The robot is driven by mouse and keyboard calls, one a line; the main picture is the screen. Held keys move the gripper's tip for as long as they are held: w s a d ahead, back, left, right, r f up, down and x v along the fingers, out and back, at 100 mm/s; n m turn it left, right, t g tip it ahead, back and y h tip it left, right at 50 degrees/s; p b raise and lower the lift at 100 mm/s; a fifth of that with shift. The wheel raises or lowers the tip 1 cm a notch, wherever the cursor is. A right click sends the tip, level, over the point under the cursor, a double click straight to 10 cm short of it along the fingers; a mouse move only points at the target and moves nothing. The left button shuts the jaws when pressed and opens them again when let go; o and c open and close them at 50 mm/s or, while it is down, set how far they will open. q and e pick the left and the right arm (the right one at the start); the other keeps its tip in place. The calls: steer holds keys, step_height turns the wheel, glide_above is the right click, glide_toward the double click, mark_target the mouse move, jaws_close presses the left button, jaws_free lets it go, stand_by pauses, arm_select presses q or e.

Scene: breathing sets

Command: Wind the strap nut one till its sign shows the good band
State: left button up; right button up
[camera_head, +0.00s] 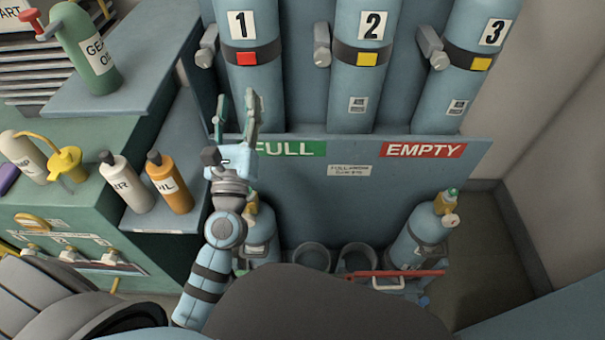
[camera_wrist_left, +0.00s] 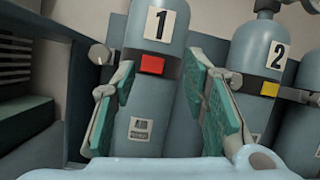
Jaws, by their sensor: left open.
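Cylinder 1 (camera_head: 240,85) stands upright at the back, held by a dark strap. The strap's sign (camera_head: 247,59) is red; in the left wrist view the sign (camera_wrist_left: 152,65) is red too. Strap nut one (camera_head: 207,46), a grey knob, sticks out on the cylinder's left side. In the left wrist view the nut (camera_wrist_left: 99,54) shows just above and left of the left finger. My left gripper (camera_head: 236,112) is open and empty, in front of cylinder 1 and below the nut. Its fingers (camera_wrist_left: 160,98) frame the cylinder's lower part. My right gripper is out of view.
Cylinders 2 (camera_head: 357,88) and 3 (camera_head: 464,90) have yellow signs and their own nuts. The FULL/EMPTY panel (camera_head: 330,195) is below. Small cylinders (camera_head: 423,240) stand in a floor rack. Bottles (camera_head: 170,185) stand on the left shelf near my arm.

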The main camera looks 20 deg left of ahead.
arm_select(q)
steer(key=s+d+f+m+g+h, duration=0.2)
steer(key=d+f+m+h, duration=0.2)
steer(key=m, duration=0.9)
steer(key=s+d+f+m+g+h, duration=0.2)
steer(key=d+f+m+h, duration=0.3)
steer(key=d+m+h, duration=0.5)
steer(key=m+g, duration=0.1)
steer(key=m, duration=0.3)
steer(key=shift+f, duration=0.3)
steer(key=shift+w, duration=0.1)
